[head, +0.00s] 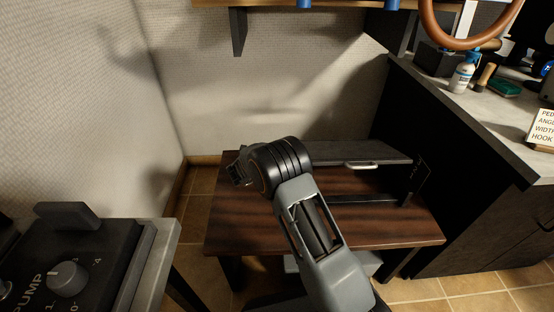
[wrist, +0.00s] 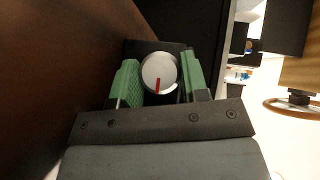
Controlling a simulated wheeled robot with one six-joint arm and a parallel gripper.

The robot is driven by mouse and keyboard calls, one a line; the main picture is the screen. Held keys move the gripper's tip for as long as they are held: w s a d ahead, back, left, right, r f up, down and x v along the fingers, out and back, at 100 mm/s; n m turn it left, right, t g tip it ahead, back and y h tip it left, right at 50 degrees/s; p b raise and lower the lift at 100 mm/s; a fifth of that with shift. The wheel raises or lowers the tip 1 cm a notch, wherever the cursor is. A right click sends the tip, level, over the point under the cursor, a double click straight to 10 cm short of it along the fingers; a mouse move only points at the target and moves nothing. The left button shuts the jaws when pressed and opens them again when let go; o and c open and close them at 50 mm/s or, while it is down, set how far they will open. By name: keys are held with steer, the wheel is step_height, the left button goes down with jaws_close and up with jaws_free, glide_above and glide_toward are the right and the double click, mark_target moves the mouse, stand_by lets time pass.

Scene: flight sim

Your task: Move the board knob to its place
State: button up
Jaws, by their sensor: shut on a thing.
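In the head view my gripper (head: 238,174) is small and dark over the far left part of the brown wooden table (head: 240,225), and the knob cannot be made out there.
A grey panel marked PUMP (head: 110,255) with its own grey knob (head: 68,278) stands at the lower left. A dark raised board with a pale handle (head: 360,165) is at the table's back right. The table's front is clear.

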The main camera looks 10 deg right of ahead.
steer(key=o, duration=0.9)
steer(key=p+v, duration=0.4)
steer(key=v, duration=1)
steer(key=shift+w+p, duration=0.1)
steer(key=shift+p, duration=0.2)
